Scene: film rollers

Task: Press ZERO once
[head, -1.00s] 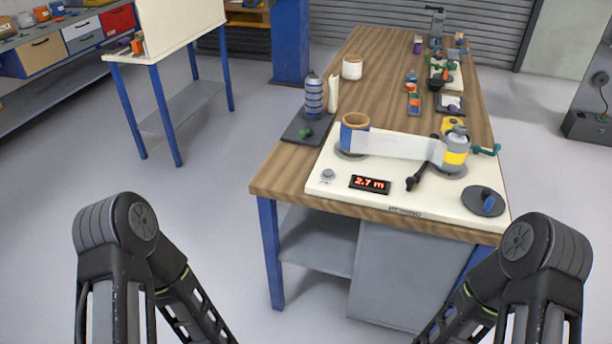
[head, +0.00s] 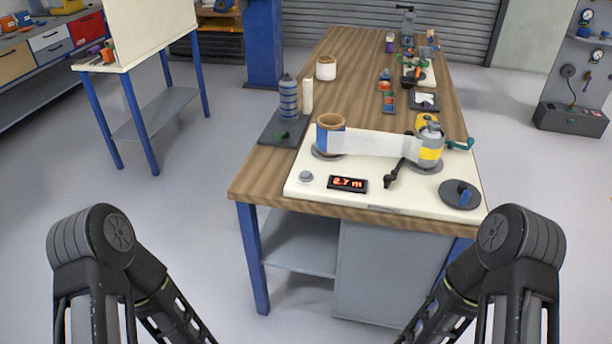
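A film rewinding unit on a cream board (head: 310,191) sits at the near end of the wooden bench. A grey round button (head: 306,176) is at the board's left front; its label is too small to read. Beside it a black display (head: 347,183) shows "2.7 m" in red. White film (head: 375,144) runs between a left roller with a brown core (head: 330,122) and a grey and yellow right roller (head: 430,150). Both my arms come in at the bottom, short of the bench. Both grippers are out of the picture.
A dark plate with a blue-grey striped roll (head: 288,98) stands left of the board. A grey cabinet (head: 385,270) is under the bench. Open floor lies to the left.

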